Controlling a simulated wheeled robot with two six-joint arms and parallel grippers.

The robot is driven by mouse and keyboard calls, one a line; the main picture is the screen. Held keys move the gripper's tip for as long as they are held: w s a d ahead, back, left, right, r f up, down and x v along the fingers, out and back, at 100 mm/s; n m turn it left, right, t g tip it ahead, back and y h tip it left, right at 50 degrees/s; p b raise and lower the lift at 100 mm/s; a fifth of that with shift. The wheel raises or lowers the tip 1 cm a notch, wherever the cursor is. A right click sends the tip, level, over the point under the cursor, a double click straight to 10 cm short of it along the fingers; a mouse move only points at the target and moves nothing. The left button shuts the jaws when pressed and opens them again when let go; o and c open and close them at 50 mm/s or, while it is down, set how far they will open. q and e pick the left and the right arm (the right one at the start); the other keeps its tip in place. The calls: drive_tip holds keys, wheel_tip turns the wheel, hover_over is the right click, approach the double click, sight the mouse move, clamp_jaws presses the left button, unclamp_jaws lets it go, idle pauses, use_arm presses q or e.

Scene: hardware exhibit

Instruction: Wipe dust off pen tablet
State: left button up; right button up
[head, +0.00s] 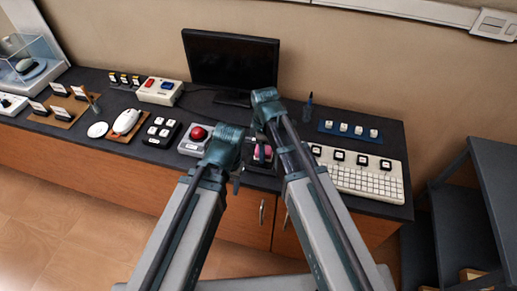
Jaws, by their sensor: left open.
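My left gripper (240,177) shows as small dark parts below the teal wrist of my left arm, over the desk's front edge in the head view. It is open, and I see nothing held in it. My right arm reaches up past the middle of the desk, and its gripper is hidden. I cannot pick out a pen tablet for certain. A pink-topped device (262,152) sits between my arms, partly covered. No wiping cloth is clearly visible.
A black monitor (232,62) stands at the back of the dark desk (210,104). A white keyboard (365,182) and a blue strip with white keys (337,129) lie right. A red trackball device (195,139) and a white mouse (126,121) lie left. Dark steps (497,170) stand far right.

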sight(246, 154)
drive_tip(key=shift+s+d, duration=0.2)
drive_tip(key=shift+d, duration=0.3)
drive_tip(key=shift+s+d, duration=0.15)
drive_tip(key=shift+d, duration=0.35)
drive_tip(key=shift+s+a+f, duration=0.15)
drive_tip(key=shift+s, duration=0.15)
drive_tip(key=shift+c, duration=0.6)
drive_tip(key=shift+w+a, duration=0.25)
drive_tip(key=shift+a, duration=0.35)
drive_tip(key=shift+w+a, duration=0.25)
drive_tip(key=shift+a, duration=0.4)
drive_tip(key=shift+w+a, duration=0.25)
drive_tip(key=shift+a, duration=0.35)
drive_tip(key=shift+a, duration=0.1)
drive_tip(key=shift+w+a, duration=0.3)
drive_tip(key=shift+a, duration=0.55)
drive_tip(key=shift+w+a, duration=0.25)
drive_tip(key=shift+a, duration=0.6)
drive_tip(key=shift+a, duration=0.1)
